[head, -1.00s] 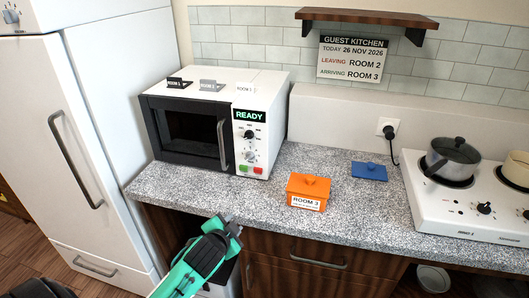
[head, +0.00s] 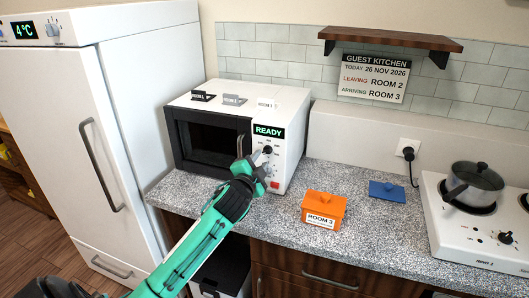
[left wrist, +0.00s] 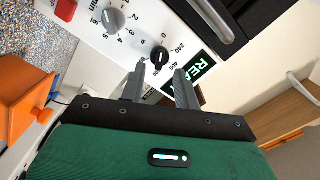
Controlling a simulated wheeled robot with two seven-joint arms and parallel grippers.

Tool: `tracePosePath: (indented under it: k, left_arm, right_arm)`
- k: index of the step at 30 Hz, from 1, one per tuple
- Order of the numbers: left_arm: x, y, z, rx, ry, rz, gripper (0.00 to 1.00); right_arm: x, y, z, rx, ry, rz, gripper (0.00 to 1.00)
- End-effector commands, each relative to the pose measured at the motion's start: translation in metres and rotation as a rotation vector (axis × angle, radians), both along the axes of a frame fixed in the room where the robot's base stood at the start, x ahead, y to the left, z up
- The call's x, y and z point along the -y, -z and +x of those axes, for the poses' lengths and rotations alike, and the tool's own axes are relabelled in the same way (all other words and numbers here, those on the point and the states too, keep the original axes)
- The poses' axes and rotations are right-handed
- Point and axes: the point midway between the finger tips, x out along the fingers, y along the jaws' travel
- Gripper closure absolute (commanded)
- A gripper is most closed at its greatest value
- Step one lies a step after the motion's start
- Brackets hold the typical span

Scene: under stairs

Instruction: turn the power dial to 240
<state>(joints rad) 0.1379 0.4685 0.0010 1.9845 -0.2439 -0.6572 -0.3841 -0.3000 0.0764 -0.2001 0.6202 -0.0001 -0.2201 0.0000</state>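The white microwave (head: 290,132) stands on the counter, its display reading READY. Its black power dial (head: 267,150) is on the control panel below the display. In the left wrist view the power dial (left wrist: 158,57) shows close up, with 0, 240 and 400 printed beside it; its exact setting is too small to tell. My left gripper (head: 255,163) is in front of the panel. In the left wrist view the left gripper (left wrist: 160,72) is open and empty, its fingertips apart and just short of the dial. My right gripper is not in view.
A grey minute dial (left wrist: 113,20) sits beside the power dial. An orange container (head: 323,210) labelled ROOM 3 and a blue lid (head: 387,190) are on the counter (head: 370,235). A hob (head: 475,240) with a pot (head: 474,185) is at right, a fridge (head: 150,130) at left.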

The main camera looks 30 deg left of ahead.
Motion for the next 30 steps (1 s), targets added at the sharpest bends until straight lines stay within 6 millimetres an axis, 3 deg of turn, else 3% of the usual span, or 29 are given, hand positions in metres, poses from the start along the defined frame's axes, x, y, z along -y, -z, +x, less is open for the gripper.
tracePosePath:
  k: [3,9,21,25,30]
  left_arm:
    - [-0.004,-0.002,0.019,0.0,-0.001,-0.001,0.68]
    - [-0.009,0.0,0.038,-0.001,0.0,-0.001,0.68]
    - [-0.01,0.001,0.043,-0.001,0.0,0.0,0.68]
    - [-0.01,0.001,0.043,-0.001,0.0,0.0,0.94]
    - [-0.01,0.001,0.043,-0.002,0.0,0.003,0.96]
  right_arm:
    - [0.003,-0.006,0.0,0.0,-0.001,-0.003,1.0]
    - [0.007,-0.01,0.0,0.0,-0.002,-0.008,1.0]
    - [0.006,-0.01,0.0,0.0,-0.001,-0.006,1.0]
    - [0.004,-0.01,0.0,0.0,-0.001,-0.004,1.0]
    - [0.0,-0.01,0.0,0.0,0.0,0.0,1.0]
